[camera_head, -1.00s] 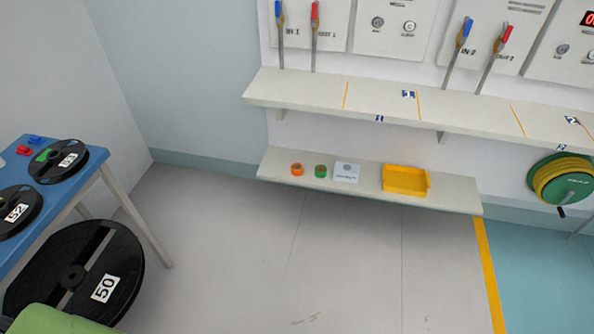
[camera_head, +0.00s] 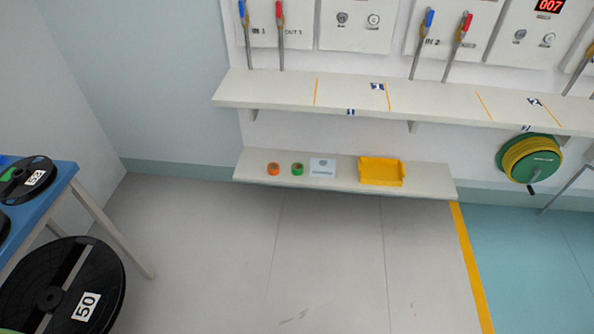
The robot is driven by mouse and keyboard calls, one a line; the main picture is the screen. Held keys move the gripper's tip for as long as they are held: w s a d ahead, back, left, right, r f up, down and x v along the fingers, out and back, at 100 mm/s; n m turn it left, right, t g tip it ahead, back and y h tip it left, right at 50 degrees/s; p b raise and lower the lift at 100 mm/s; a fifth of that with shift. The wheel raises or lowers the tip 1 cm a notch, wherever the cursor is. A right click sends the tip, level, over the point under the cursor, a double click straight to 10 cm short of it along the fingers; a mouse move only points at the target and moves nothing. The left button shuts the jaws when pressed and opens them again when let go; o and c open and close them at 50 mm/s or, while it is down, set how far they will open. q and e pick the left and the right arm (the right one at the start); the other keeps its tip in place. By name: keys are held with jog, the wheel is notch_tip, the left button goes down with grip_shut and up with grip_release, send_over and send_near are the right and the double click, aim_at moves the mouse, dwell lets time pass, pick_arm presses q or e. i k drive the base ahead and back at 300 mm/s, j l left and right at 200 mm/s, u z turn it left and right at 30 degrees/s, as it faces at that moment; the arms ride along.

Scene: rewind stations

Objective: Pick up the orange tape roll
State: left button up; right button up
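The orange tape roll (camera_head: 273,169) lies at the left end of the low white shelf (camera_head: 330,184) on the back wall. A green tape roll (camera_head: 297,169) lies just to its right, a small gap apart. A white card (camera_head: 323,168) and a yellow tray (camera_head: 381,171) stand further right on the same shelf. Neither of my grippers shows in the head view.
An upper shelf (camera_head: 345,102) runs above the low one, with levers and panels over it. A blue table (camera_head: 44,205) with reels is at the left. A large black reel (camera_head: 50,300) numbered 50 stands beside it. A hose reel (camera_head: 528,160) hangs right. The middle floor is clear.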

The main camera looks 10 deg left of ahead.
aim_at(272, 172)
jog(key=i+j+u, duration=0.2)
jog(key=i, duration=0.45)
jog(key=i+j+u, duration=0.15)
jog(key=i+j, duration=0.2)
jog(key=i, duration=0.3)
jog(key=i+j+u, duration=0.2)
jog(key=i, duration=0.45)
jog(key=l, duration=0.05)
